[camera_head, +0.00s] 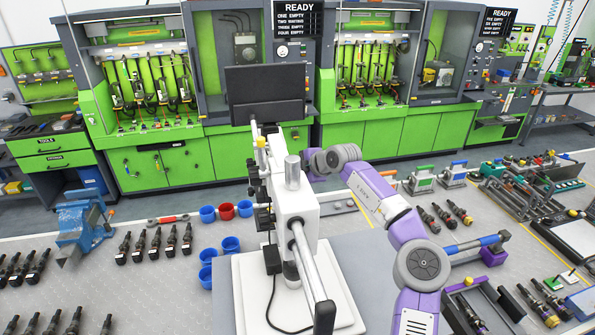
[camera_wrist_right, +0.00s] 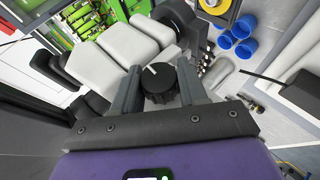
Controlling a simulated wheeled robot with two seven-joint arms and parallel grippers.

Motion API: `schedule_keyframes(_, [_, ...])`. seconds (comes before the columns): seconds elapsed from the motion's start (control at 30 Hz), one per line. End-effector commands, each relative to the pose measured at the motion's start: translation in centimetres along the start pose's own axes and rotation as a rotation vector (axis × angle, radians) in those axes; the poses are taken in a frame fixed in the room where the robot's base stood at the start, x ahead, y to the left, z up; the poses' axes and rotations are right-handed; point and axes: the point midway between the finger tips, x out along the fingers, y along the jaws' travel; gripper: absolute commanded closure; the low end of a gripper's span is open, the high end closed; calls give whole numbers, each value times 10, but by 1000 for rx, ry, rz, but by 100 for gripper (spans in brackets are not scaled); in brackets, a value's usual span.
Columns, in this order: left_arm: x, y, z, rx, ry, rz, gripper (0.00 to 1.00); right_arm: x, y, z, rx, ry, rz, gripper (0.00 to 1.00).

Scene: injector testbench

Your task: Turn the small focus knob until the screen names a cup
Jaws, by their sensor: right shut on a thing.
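The white microscope-like instrument (camera_head: 295,215) stands on a pale base plate, with a dark monitor (camera_head: 265,93) on top. The monitor face looks black and I can read no words on it. In the right wrist view, a black ribbed knob (camera_wrist_right: 158,90) with a white pointer line sits between the fingers of my right gripper (camera_wrist_right: 159,76). The fingers are closed on the knob's two sides. In the head view my right arm reaches behind the instrument, which hides the gripper and the knob. My left gripper is not in view.
Blue cups (camera_head: 230,245) and a red cup (camera_head: 226,211) stand left of the instrument. Several injectors (camera_head: 155,243) and a blue vise (camera_head: 82,232) are farther left. More injectors (camera_head: 447,215) and racks lie right. Green test benches (camera_head: 375,135) line the back.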

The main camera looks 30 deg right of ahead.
Motion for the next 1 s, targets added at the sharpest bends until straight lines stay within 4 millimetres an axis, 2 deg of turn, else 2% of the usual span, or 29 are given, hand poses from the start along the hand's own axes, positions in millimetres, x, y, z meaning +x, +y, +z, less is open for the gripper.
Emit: schedule_keyframes(1.0, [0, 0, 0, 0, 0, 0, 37, 1, 0, 0, 84, -2, -203, 88])
